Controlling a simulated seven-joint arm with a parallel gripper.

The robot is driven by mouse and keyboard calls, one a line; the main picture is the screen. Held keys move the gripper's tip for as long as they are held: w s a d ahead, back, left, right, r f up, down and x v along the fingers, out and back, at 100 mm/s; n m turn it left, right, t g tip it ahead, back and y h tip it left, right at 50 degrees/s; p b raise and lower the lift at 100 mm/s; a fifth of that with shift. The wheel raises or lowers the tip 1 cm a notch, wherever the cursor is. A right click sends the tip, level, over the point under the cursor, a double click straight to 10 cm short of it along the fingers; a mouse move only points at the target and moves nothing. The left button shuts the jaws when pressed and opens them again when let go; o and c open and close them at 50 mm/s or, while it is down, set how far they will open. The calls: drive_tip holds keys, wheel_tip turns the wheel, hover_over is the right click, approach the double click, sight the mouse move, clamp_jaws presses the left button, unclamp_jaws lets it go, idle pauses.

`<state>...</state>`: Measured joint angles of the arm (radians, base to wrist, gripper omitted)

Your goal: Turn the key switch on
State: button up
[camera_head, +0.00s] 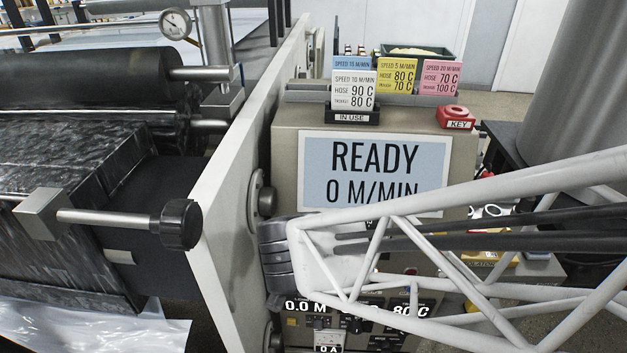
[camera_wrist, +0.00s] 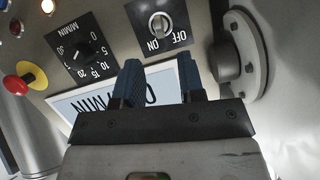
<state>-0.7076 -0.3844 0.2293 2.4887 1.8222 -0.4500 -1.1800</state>
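The key switch (camera_wrist: 160,26) is a round silver switch on a black plate in the wrist view, where the panel appears upside down. Its labels ON and OFF sit below it, ON to the left and OFF to the right. A narrow upright piece shows in its middle; whether this is a key or a slot is too small to tell. My gripper (camera_wrist: 160,78) has two blue fingers spread apart with nothing between them. The fingertips are below the switch in the picture, apart from it. In the head view, my arm hides the gripper and the switch.
A speed dial (camera_wrist: 83,50) and a red and yellow button (camera_wrist: 18,79) are left of the switch. A round flange (camera_wrist: 238,55) is close on the right. The READY display (camera_head: 375,170) and a red KEY holder (camera_head: 455,117) are above my arm.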

drive_tip(key=shift+w+f, duration=0.1)
drive_tip(key=shift+f, duration=0.05)
drive_tip(key=shift+x, duration=3.75)
clamp_jaws()
